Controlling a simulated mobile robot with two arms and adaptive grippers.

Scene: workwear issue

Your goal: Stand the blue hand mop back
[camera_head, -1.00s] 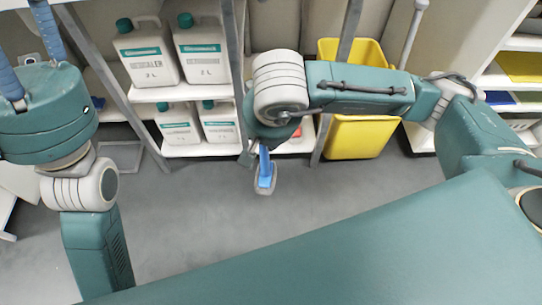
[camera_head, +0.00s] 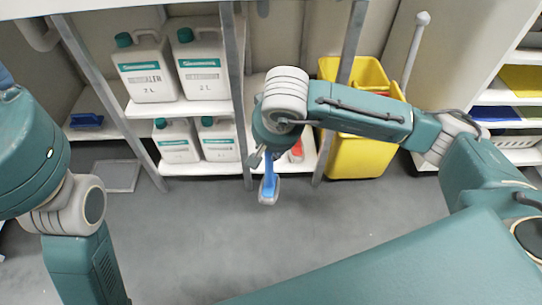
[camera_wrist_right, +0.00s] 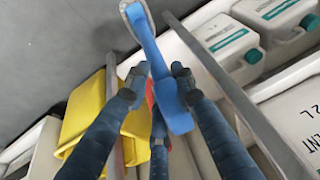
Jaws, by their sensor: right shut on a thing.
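The blue hand mop (camera_head: 269,183) has a blue handle and a grey-rimmed head. My right gripper (camera_head: 264,158) is shut on the handle and holds the mop in the air in front of the shelf rack, head downward in the head view. In the right wrist view the gripper's dark fingers (camera_wrist_right: 158,78) close around the handle of the mop (camera_wrist_right: 148,42), and the head points away from the palm. My left arm enters at the left, but its gripper is out of view.
White jugs (camera_head: 147,68) stand on the rack shelves. A red item (camera_head: 297,152) lies on the lower shelf behind the mop, and a blue item (camera_head: 86,120) lies at left. A yellow bucket (camera_head: 360,155) stands right of the rack post. Grey floor in front is clear.

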